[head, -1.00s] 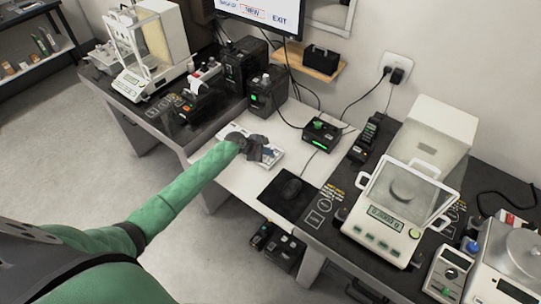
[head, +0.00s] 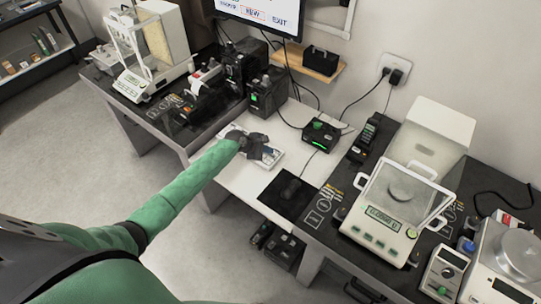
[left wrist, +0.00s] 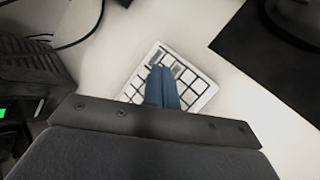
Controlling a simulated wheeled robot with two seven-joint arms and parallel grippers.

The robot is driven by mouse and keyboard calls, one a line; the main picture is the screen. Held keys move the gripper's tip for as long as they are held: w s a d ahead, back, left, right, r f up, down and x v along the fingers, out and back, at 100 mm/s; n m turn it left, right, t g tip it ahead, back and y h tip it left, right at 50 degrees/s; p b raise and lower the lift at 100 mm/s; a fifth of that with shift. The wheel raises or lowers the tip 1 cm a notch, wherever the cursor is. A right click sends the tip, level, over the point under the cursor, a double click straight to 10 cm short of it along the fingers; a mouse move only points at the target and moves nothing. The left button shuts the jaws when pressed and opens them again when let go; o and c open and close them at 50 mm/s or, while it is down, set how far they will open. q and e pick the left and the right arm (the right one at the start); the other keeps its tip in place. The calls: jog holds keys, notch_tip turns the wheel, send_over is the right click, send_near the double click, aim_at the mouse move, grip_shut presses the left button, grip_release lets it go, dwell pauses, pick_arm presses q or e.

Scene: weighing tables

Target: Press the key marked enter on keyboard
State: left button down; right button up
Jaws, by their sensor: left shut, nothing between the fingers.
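The keyboard (head: 272,157) is a small white pad with light keys on the white table section, partly hidden by my left gripper in the head view. In the left wrist view the keyboard (left wrist: 201,88) lies tilted under the fingers, with pale keys and a few grey ones near its upper edge. My left gripper (head: 258,150) is shut and empty, its blue fingers (left wrist: 163,72) together over the keyboard's upper middle. I cannot tell whether the fingertips touch a key, and no key marking can be read. My right gripper is not in view.
A black box with a green light (head: 320,134) stands behind, dark devices (head: 266,92) behind left. A balance (head: 398,205) stands right. A monitor (head: 262,14) hangs above.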

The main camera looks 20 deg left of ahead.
pick_arm(q)
jog(key=shift+r+p, duration=0.35)
jog(key=shift+r, duration=0.15)
jog(key=shift+r+p, duration=0.55)
jog(key=shift+r, duration=1.45)
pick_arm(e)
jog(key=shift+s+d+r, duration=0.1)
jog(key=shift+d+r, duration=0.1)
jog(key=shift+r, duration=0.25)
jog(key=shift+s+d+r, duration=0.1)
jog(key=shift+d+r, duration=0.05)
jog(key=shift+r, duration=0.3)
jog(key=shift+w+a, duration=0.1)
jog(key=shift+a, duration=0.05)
